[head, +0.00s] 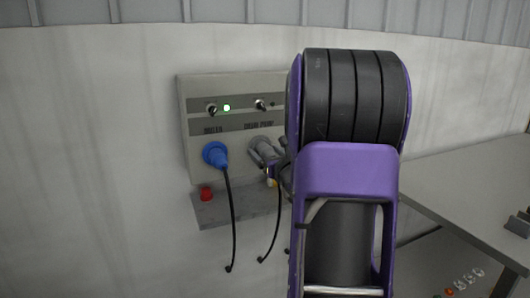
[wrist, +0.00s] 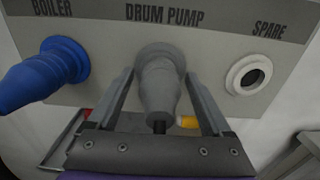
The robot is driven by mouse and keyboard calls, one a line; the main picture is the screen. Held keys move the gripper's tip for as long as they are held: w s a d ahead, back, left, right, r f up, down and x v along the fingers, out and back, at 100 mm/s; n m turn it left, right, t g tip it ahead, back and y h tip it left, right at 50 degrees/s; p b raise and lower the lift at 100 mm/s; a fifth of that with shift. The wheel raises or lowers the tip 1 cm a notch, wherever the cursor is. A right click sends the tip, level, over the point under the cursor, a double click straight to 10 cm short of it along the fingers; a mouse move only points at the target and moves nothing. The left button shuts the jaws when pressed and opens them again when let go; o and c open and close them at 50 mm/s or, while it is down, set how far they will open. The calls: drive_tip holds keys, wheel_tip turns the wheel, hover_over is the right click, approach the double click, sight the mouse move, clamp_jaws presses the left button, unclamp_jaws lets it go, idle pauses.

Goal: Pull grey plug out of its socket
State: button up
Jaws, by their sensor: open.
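The grey plug (wrist: 160,88) sits in the socket under the label DRUM PUMP on the wall panel, its cable end pointing toward my wrist camera. My gripper (wrist: 158,85) is open, with one finger on each side of the grey plug. I cannot tell whether either finger touches it. In the head view the grey plug (head: 264,150) shows to the left of my arm, which covers the right part of the panel. My gripper (head: 268,162) is partly hidden there behind the arm.
A blue plug (head: 216,155) is in the BOILER socket at left. The SPARE socket (wrist: 249,75) at right is empty. A shelf (head: 222,211) below holds a red item (head: 206,194). Black cables hang down. A grey table (head: 460,185) stands at right.

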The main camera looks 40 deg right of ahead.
idle(0.7)
clamp_jaws()
drive_tip(key=shift+s, duration=0.1)
drive_tip(key=shift+v, duration=2.95)
